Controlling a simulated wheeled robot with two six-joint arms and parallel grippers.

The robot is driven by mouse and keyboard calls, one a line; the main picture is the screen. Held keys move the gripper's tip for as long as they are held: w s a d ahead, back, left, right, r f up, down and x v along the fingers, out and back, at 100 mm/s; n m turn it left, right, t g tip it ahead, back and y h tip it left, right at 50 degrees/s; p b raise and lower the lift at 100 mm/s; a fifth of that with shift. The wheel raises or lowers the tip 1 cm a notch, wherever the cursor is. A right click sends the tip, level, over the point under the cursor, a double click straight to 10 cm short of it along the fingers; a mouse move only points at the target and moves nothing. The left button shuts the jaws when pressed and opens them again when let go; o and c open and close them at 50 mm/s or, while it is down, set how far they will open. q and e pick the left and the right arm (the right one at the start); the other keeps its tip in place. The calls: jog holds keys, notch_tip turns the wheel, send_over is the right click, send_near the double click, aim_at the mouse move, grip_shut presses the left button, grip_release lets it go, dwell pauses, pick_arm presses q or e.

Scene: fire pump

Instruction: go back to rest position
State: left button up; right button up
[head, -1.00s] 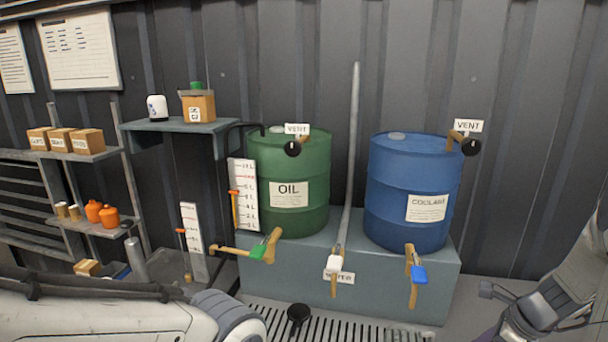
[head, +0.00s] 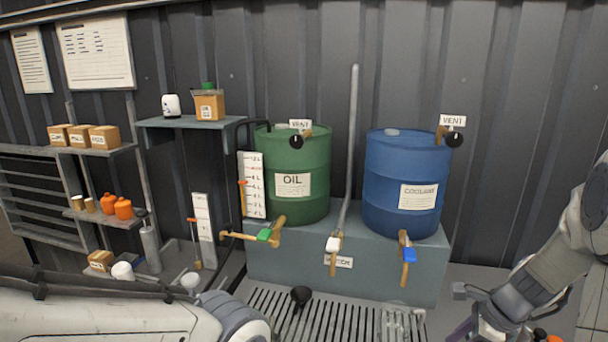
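My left arm (head: 110,318) crosses the lower left of the head view, and its joint (head: 235,316) ends near the floor grate. My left gripper is below the frame edge and hidden. My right arm (head: 545,270) comes in from the right and bends down at the lower right. Its lower end is cut off by the bottom edge, so I see no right fingertips. Both arms are apart from the drums in the picture.
A green oil drum (head: 293,206) and a blue coolant drum (head: 405,165) stand on a grey plinth (head: 290,268). A black funnel (head: 300,296) and a clear vessel (head: 397,318) are at the grate (head: 345,322). Shelves (head: 100,218) stand left.

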jog(key=s+a+r+n+g, duration=0.1)
jog(key=s+a+r+n, duration=0.15)
jog(key=a+n, duration=0.55)
jog(key=s+a+r+n+g, duration=0.1)
jog(key=s+a+r+n, duration=0.15)
jog(key=a+n, duration=0.55)
jog(key=s+a+r+n+h, duration=0.1)
jog(key=s+a+n+h, duration=0.1)
jog(key=s+a+n, duration=0.8)
jog(key=s+n, duration=0.4)
jog(key=shift+s+r+n+g, duration=0.2)
jog(key=shift+r+n+g, duration=0.1)
jog(key=shift+r+n, duration=0.1)
jog(key=shift+o, duration=0.2)
